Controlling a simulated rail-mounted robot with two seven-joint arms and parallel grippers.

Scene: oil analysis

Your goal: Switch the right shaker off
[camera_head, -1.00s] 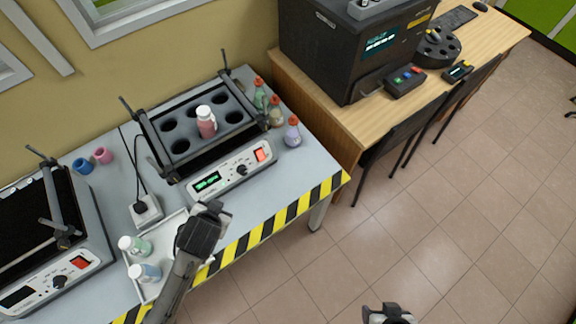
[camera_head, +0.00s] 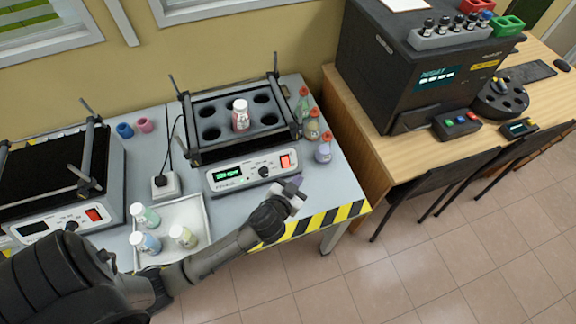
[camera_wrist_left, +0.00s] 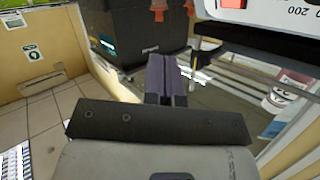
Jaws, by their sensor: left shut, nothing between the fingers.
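The right shaker (camera_head: 238,172) stands on the grey bench, with a lit green display (camera_head: 228,175), a black knob (camera_head: 264,171) and a bright red switch (camera_head: 286,161) at the right end of its front panel. A white-capped bottle with reddish contents (camera_head: 241,122) stands in its rack. My left gripper (camera_head: 294,186) is shut and empty, just in front of and below the switch, seemingly apart from it. In the left wrist view the shut fingers (camera_wrist_left: 166,78) point forward, and part of the shaker panel (camera_wrist_left: 275,14) shows at top right. My right gripper is not in view.
The left shaker (camera_head: 60,215) has a dark display. A white tray (camera_head: 199,209) with three bottles lies between the shakers, near my left forearm. Several flasks (camera_head: 323,152) stand right of the right shaker. A black instrument (camera_head: 375,75) sits on the wooden desk.

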